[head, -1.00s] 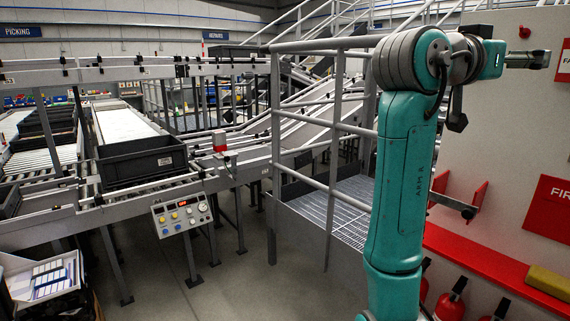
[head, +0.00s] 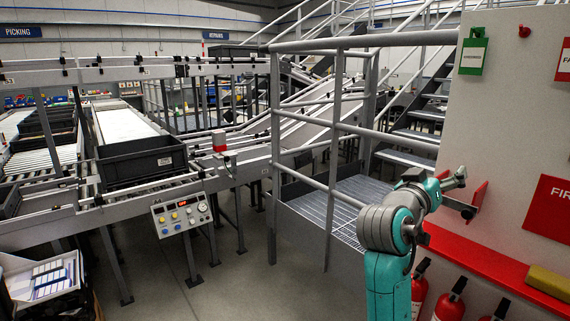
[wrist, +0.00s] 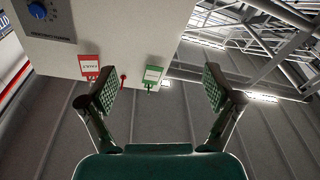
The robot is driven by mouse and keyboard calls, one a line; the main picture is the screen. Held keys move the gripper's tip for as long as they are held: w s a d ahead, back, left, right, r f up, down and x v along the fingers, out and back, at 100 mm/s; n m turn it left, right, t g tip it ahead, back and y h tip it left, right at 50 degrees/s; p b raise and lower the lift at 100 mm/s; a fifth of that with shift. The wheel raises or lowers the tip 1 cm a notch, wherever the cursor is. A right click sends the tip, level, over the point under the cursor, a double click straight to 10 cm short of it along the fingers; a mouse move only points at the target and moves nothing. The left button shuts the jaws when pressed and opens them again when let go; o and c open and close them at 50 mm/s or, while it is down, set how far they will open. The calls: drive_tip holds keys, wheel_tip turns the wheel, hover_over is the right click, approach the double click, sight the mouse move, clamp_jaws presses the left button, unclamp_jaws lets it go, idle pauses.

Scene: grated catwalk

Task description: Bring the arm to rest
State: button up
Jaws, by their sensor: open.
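My teal arm (head: 388,285) stands at the right of the head view, folded low, with its grey elbow joint (head: 378,228) in front of the railing. Its wrist end reaches up and right, close in the picture to a red wall bracket (head: 481,196); I cannot tell whether they touch.
A green tag (head: 473,52) hangs on the pale wall panel, beside a bare red peg (head: 524,31) and a red tag (head: 565,62). Fire extinguishers (head: 450,299) stand under a red shelf (head: 490,262) with a yellow block (head: 548,282). Grey railings (head: 334,150) stand left of the arm.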

drive_tip(key=s+a+f+n+t+y, duration=0.1)
drive_tip(key=s+a+f+n+y, duration=0.15)
drive_tip(key=f, duration=0.75)
drive_tip(key=s+a+f+n+t+y, duration=0.1)
drive_tip(key=s+a+f+n+y, duration=0.15)
drive_tip(key=f, duration=0.75)
drive_tip(key=s+a+f+n+t+y, duration=0.1)
drive_tip(key=s+a+f+n+y, duration=0.2)
drive_tip(key=f, duration=0.7)
drive_tip(key=s+a+f+y, duration=0.1)
drive_tip(key=s+f+y, duration=0.1)
drive_tip(key=s+f, duration=0.75)
drive_tip(key=s+a+f+y, duration=0.2)
drive_tip(key=s+f, duration=0.1)
drive_tip(key=s, duration=0.6)
drive_tip(key=s+a+f+y, duration=0.2)
drive_tip(key=s+f, duration=0.1)
drive_tip(key=s, duration=0.7)
drive_tip(key=s+r+m, duration=0.1)
drive_tip(key=s+r, duration=0.1)
drive_tip(key=s, duration=0.7)
drive_tip(key=s+r+m+g, duration=0.1)
drive_tip(key=s+r, duration=0.2)
drive_tip(key=s, duration=0.6)
drive_tip(key=shift+s+a+g, duration=0.2)
drive_tip(key=shift+a+g, duration=0.1)
